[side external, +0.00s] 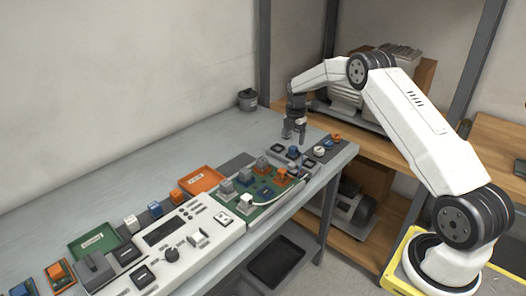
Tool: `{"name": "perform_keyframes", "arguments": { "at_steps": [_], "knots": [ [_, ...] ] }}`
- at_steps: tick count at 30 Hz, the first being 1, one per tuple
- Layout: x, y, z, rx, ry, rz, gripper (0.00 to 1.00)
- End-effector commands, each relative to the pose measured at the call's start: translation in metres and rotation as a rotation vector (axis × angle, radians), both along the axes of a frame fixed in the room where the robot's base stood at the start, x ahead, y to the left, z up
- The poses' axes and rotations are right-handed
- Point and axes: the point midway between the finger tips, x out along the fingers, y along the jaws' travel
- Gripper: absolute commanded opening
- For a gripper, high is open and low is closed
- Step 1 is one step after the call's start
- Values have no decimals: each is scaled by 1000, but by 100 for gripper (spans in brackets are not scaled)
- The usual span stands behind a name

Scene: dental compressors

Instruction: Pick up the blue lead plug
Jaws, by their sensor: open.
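A small blue plug (293,150) sits near the far right end of the bench, among several small parts. It is small in this view and its details are hard to make out. My gripper (294,138) points down just above it, with its fingers open and nothing visible between them. I cannot tell exactly how large the gap between fingertips and plug is.
A green circuit board (260,204) with grey, white and orange connectors lies left of the plug. A white control panel (215,252), an orange tray (201,180) and a green tray (93,248) lie further left. A dark cup (247,99) stands behind.

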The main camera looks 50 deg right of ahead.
Motion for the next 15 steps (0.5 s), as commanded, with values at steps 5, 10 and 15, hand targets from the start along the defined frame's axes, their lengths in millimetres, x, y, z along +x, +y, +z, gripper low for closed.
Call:
{"name": "perform_keyframes", "arguments": {
  "at_steps": [5, 10, 15],
  "knots": [
    [-1, 0, -6, 1, 2, 0, 79],
    [-2, 1, -24, 1, 2, 0, 79],
    [-2, 1, -43, 1, 1, 0, 79]
  ]
}}
